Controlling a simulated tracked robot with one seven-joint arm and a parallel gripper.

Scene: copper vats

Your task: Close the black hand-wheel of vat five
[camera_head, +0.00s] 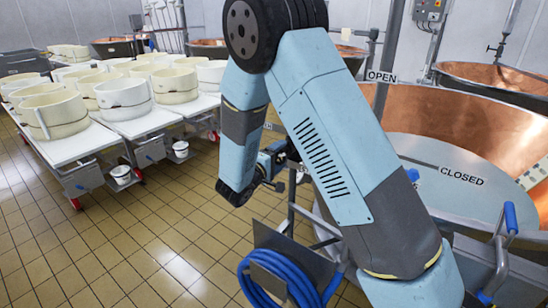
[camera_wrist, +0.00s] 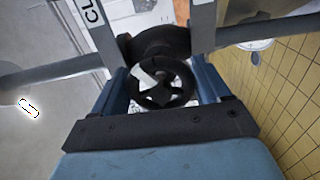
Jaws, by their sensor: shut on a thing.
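The black hand-wheel (camera_wrist: 163,98) is in the middle of the wrist view, a small spoked wheel on a dark round body between grey metal bars. My gripper (camera_wrist: 162,78) has its two blue fingers on either side of the wheel and is shut on it. In the head view my gripper (camera_head: 274,160) is low beside the vat frame; the wheel cannot be made out clearly there. The copper vat (camera_head: 450,110) stands to the right, partly behind my arm. Signs reading OPEN (camera_head: 381,76) and CLOSED (camera_head: 461,176) show near it. No vat number is readable.
A coiled blue hose (camera_head: 275,280) hangs on the frame below my gripper. White tables (camera_head: 105,135) with several cream moulds stand at the left. Another copper vat (camera_head: 490,75) is behind at the right. The tiled floor (camera_head: 130,230) at the left is mostly clear.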

